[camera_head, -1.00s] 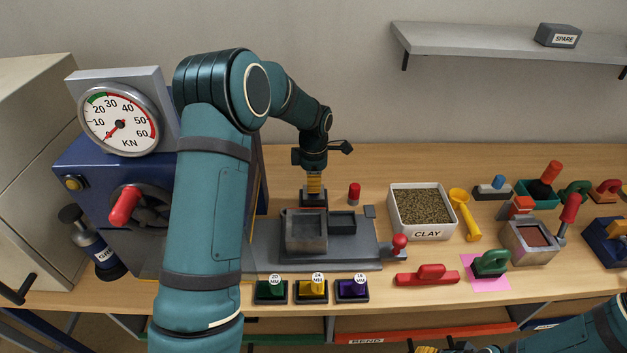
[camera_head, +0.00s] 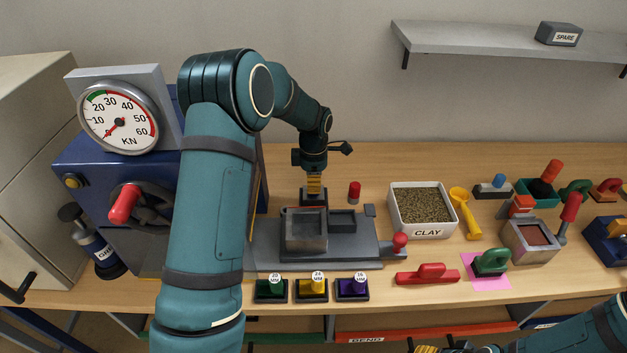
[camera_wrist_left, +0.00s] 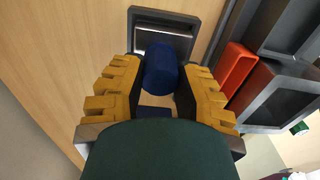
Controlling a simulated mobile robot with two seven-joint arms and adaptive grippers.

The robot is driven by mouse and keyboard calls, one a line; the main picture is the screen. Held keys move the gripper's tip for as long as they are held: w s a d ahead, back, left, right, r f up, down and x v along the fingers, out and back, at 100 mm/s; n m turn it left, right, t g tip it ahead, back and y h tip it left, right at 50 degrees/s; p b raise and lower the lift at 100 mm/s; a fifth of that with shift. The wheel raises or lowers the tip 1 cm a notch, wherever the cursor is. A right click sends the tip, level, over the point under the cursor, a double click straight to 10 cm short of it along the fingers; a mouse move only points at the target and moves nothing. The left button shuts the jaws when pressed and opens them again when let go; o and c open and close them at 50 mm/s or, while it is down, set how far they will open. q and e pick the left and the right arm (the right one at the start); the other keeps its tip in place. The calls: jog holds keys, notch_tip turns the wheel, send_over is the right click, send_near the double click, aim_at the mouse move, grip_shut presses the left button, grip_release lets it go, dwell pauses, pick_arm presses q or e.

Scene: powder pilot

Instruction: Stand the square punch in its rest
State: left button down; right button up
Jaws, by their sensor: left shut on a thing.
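My left gripper (camera_head: 314,184) points down at the back of the bench, behind the grey die tray. In the left wrist view its yellow fingers (camera_wrist_left: 158,98) are shut on the blue round handle of the square punch (camera_wrist_left: 160,68). Just beyond the handle is a dark square frame, the rest (camera_wrist_left: 189,20), with bare metal showing inside it. The rest also shows under the fingertips in the head view (camera_head: 313,197). I cannot tell whether the punch's foot is seated in it. My right gripper (camera_head: 428,350) is only partly in view at the bottom edge.
A grey die tray (camera_head: 268,255) stands just in front, and a small red-topped piece (camera_head: 354,190) stands to the right. The blue press (camera_head: 85,165) is left. Bench behind the rest is clear.

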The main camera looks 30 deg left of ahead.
pick_arm(q)
jog(key=shift+f, duration=0.6)
dwell(0.3)
jog(key=c, duration=0.7)
grip_release()
notch_tip(320, 180, up, 12)
